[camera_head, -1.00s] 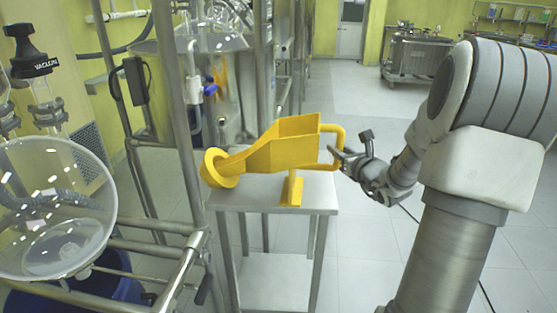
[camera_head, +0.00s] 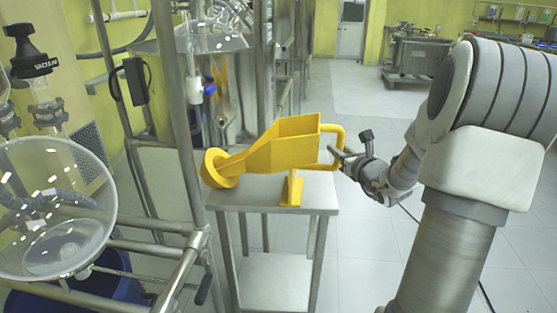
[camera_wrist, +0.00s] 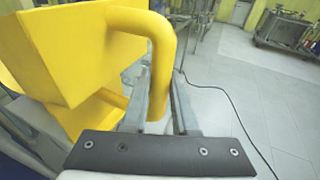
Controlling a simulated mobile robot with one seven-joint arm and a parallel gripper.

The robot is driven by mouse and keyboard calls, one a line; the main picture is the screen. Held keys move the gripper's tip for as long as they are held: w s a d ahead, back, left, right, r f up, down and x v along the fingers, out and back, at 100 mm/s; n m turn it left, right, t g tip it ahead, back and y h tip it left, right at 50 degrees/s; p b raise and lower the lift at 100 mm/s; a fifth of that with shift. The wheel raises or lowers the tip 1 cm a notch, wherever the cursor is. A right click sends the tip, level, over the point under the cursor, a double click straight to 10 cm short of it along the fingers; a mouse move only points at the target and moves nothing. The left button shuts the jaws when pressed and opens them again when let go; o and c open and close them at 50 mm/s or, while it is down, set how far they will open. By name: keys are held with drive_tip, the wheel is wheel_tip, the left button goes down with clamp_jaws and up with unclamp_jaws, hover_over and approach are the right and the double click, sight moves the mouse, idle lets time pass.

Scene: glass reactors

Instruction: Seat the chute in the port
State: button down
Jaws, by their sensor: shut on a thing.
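The yellow chute (camera_head: 281,151) has a boxy open hopper, a narrow spout with a round flange at its left end, and a loop handle at its right end. It sits over a yellow stand (camera_head: 292,188) on the metal table. My gripper (camera_head: 337,158) is at the handle on the right and is shut on it. In the wrist view the chute (camera_wrist: 80,60) fills the upper left, and its handle runs down between the two fingers of my gripper (camera_wrist: 160,105). The port cannot be made out with certainty.
The small steel table (camera_head: 325,195) stands on a tiled floor. A clear glass vessel (camera_head: 50,215) in a metal pipe frame (camera_head: 185,120) is at the left. Another vessel (camera_head: 225,80) stands behind the chute. Open floor (camera_head: 385,235) lies right of the table.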

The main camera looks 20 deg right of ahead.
sight(343, 133)
drive_tip(key=shift+r, duration=0.15)
drive_tip(key=shift+r+p, duration=1.75)
drive_tip(key=shift+r, duration=0.7)
drive_tip(key=s+d+r+p, duration=0.2)
drive_tip(key=s+d+p, duration=0.2)
drive_tip(key=s+d, duration=0.3)
drive_tip(key=d, duration=0.5)
drive_tip(key=shift+s+p, duration=0.15)
drive_tip(key=shift+p, duration=0.2)
idle(0.5)
